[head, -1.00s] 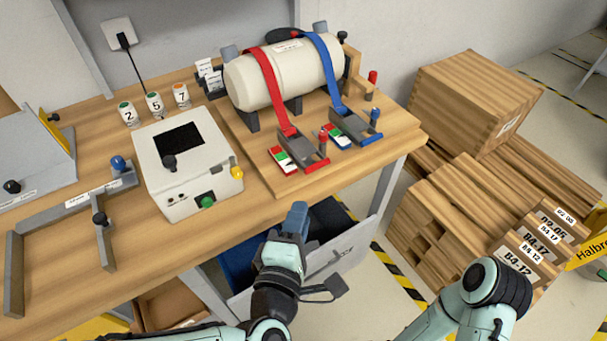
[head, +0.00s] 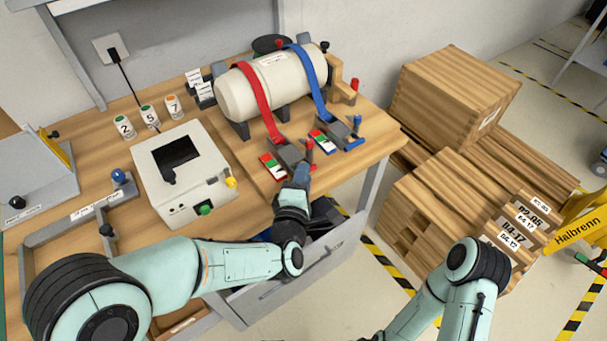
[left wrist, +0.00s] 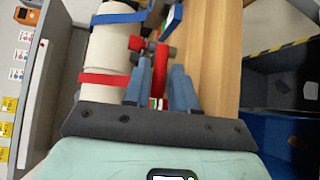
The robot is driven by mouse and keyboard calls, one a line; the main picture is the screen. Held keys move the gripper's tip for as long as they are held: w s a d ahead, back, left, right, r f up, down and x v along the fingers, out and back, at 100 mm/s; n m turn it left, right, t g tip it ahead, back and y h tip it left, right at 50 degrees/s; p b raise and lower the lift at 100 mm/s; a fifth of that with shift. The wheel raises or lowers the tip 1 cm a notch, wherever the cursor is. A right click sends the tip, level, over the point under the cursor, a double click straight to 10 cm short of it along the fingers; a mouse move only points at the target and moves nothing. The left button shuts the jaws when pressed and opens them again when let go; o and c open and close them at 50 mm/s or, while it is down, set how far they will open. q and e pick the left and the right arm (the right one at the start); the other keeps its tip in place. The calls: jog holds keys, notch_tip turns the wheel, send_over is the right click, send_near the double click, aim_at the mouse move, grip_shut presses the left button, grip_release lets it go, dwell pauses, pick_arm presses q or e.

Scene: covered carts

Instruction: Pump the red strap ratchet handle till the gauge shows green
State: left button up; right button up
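The red strap (head: 258,92) runs over a cream tank (head: 240,95) to a grey ratchet (head: 289,155) on the bench. Its handle carries a red grip (head: 310,149). Beside the ratchet is a gauge (head: 271,166) with red, green and white fields; its reading is too small to tell. My left gripper (head: 301,172) is at the near side of the red ratchet. In the left wrist view its blue fingers (left wrist: 160,82) are open, with the red handle (left wrist: 160,68) between them and gaps on both sides. My right gripper is out of view; only its arm shows.
A blue strap (head: 312,80) with its own ratchet (head: 338,130) and gauge (head: 322,141) stands close to the right. A white box (head: 185,205) with buttons is at the left. An open drawer (head: 315,258) lies below the bench edge. Wooden crates (head: 455,95) stand at the right.

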pick_arm(q)
jog(key=shift+w, duration=0.25)
grip_shut()
jog(key=shift+r, duration=0.1)
